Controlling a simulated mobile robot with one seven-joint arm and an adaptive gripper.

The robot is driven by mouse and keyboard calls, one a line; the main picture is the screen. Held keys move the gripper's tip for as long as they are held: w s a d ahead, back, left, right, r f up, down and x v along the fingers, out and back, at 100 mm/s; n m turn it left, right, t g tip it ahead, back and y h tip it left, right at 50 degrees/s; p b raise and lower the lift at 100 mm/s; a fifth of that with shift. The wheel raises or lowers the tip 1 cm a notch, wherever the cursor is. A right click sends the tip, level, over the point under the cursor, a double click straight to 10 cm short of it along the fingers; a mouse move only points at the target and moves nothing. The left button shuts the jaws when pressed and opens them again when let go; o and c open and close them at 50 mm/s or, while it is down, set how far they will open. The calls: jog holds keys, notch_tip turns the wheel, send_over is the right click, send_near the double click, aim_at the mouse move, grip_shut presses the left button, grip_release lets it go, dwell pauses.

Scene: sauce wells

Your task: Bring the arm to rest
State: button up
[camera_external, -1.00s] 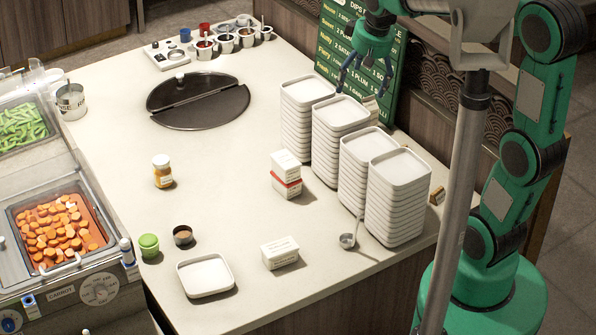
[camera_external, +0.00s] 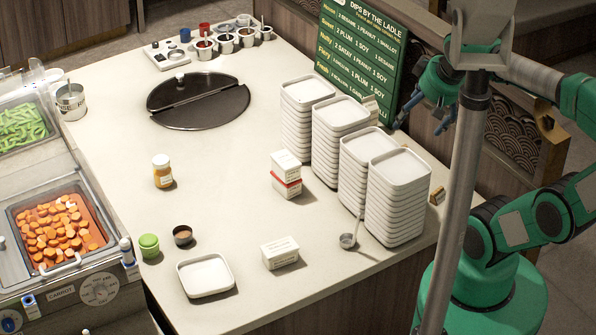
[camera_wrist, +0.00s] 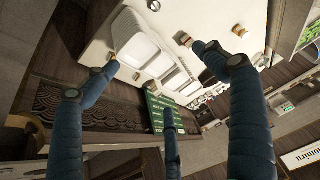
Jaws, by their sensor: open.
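My gripper (camera_external: 424,108) is at the upper right in the external view, just right of the green menu board and beyond the counter's right edge. Part of it is behind a grey pole. In the wrist view, the blue fingers of my gripper (camera_wrist: 152,62) are spread apart with nothing between them. My green arm is folded back over its base at the right.
The menu board (camera_external: 360,50) stands near my gripper. Stacks of white plates (camera_external: 395,200) line the counter's right side. A ladle (camera_external: 347,240), white boxes (camera_external: 280,252), a jar (camera_external: 162,172) and a single plate (camera_external: 205,275) rest on the counter (camera_external: 225,210).

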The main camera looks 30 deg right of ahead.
jog(key=shift+s+f, duration=0.1)
dwell(0.3)
notch_tip(320, 180, down, 5)
jog(key=b, duration=0.5)
jog(key=shift+f, duration=0.1)
